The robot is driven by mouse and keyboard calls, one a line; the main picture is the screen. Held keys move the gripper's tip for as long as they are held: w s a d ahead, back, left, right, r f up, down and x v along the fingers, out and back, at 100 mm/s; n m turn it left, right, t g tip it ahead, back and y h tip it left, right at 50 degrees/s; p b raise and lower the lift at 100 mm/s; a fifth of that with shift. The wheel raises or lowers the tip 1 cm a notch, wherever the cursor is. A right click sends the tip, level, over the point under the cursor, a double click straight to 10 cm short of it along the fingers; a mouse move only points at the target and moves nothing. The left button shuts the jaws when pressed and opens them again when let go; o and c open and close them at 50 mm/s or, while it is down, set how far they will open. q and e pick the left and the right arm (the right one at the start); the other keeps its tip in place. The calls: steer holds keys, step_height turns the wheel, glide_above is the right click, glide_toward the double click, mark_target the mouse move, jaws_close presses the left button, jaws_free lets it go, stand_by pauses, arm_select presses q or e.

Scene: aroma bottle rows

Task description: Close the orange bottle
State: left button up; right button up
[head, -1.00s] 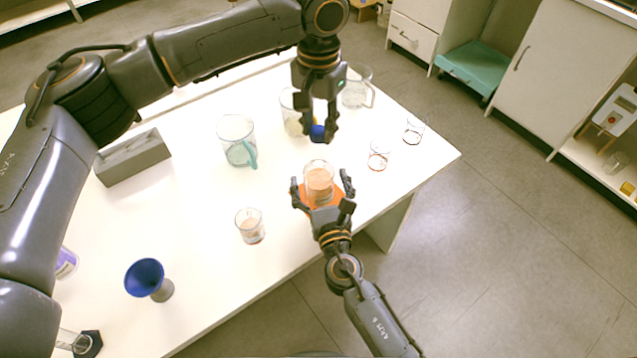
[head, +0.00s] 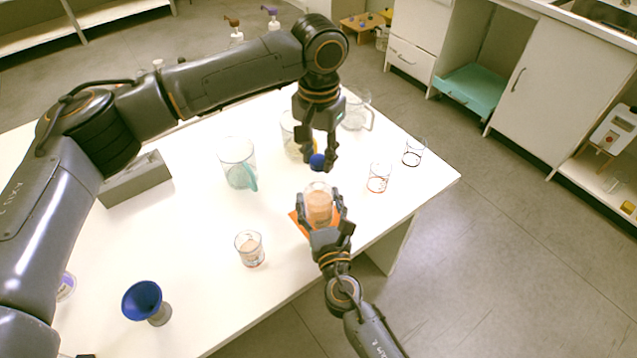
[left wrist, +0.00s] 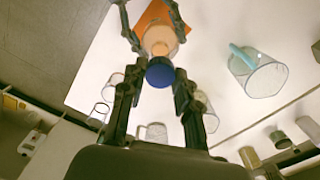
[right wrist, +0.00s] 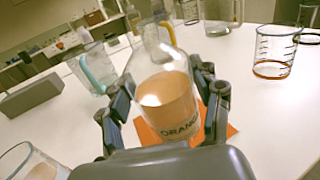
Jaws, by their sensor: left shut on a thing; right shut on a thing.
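The orange bottle (head: 319,207) is clear glass with orange liquid and stands upright on an orange mat (head: 298,222) near the table's front edge. Its "ORANGE" label shows in the right wrist view (right wrist: 167,100). My right gripper (head: 321,212) is shut around the bottle's body from the front. My left gripper (head: 318,158) points down and is shut on a round blue cap (head: 317,163). The cap is above the bottle's mouth in the head view. The left wrist view shows the cap (left wrist: 160,72) beside the bottle's neck; I cannot tell whether they touch.
A beaker (head: 249,248) with pale content stands left of the bottle; a glass beaker (head: 378,178) stands right. A teal-handled jug (head: 238,165) and more glassware are behind. A blue funnel (head: 143,299) and grey block (head: 136,180) are left. The table middle-left is clear.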

mark_target(319, 202)
arm_select(q)
steer(key=shift+f, duration=1.7)
steer(key=shift+f, duration=0.1)
steer(key=shift+f, duration=0.8)
steer(key=shift+f, duration=0.55)
